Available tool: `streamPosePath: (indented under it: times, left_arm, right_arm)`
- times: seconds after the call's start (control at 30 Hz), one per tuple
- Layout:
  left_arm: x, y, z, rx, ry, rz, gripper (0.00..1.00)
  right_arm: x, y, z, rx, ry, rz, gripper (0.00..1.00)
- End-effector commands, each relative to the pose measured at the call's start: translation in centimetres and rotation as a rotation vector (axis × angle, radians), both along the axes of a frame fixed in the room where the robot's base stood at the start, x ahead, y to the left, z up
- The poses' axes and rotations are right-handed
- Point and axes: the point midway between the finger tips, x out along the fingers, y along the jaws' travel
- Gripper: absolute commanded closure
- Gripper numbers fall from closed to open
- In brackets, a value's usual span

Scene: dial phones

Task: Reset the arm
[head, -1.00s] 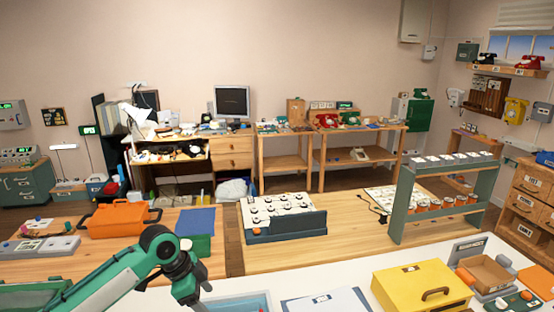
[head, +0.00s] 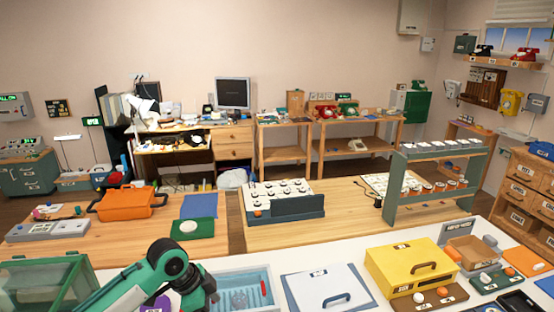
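My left arm (head: 135,283) is green with dark joints. It comes in from the lower left and bends downward at a round joint above the white table. Its lower link (head: 195,285) runs out of the bottom edge, so no fingertips of my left gripper show. My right arm and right gripper are not in view. No held object can be seen.
Near the arm are a green glass-sided box (head: 45,283), a pale blue tray (head: 236,284), a white panel with a blue handle (head: 330,288) and a yellow box (head: 411,264). Beyond stand an orange case (head: 130,203) and a grey-green rack (head: 440,178) on a wooden counter.

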Motion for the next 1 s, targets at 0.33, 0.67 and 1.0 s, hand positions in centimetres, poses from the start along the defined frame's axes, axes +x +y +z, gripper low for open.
streamPosePath:
  times: [0.33,0.67,1.0]
  left_arm:
    - [-4.9,-2.9,-4.3,-0.035,0.003,0.085,0.32]
    - [-12.3,-4.2,-8.3,-0.083,0.008,0.336,0.32]
    - [-20.2,-0.7,-10.6,-0.065,0.035,0.716,0.32]
  right_arm:
    - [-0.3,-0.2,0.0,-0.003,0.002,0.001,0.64]
    - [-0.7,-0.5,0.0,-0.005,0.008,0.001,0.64]
    - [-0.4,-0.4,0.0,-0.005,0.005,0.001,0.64]
